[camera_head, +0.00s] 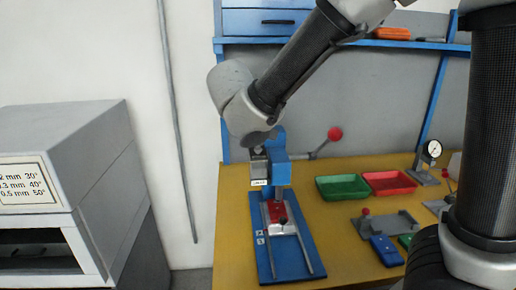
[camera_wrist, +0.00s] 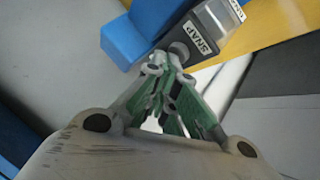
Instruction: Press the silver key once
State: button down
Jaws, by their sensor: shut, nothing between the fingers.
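My gripper (camera_wrist: 168,68) is shut and empty in the wrist view, its green-sided fingers drawn together. Its fingertips are close to a round silver key (camera_wrist: 180,50) on the side of a grey box (camera_wrist: 212,28) labelled "SNAP". I cannot tell whether they touch the key. The box sits against a blue block (camera_wrist: 135,35). In the head view the blue press head (camera_head: 275,168) stands over a blue base (camera_head: 263,255) with two rails and a red piece (camera_head: 276,212). The key and my fingers cannot be made out there, below my wrist.
A lever with a red ball (camera_head: 335,133) sticks out right of the press. A green tray (camera_head: 342,187), a red tray (camera_head: 389,182) and a dial gauge (camera_head: 431,152) stand on the yellow bench (camera_head: 235,240). A grey cabinet (camera_head: 75,170) is at left.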

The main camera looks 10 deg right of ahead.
jog(key=shift+r, duration=0.75)
jog(key=shift+r, duration=2.5)
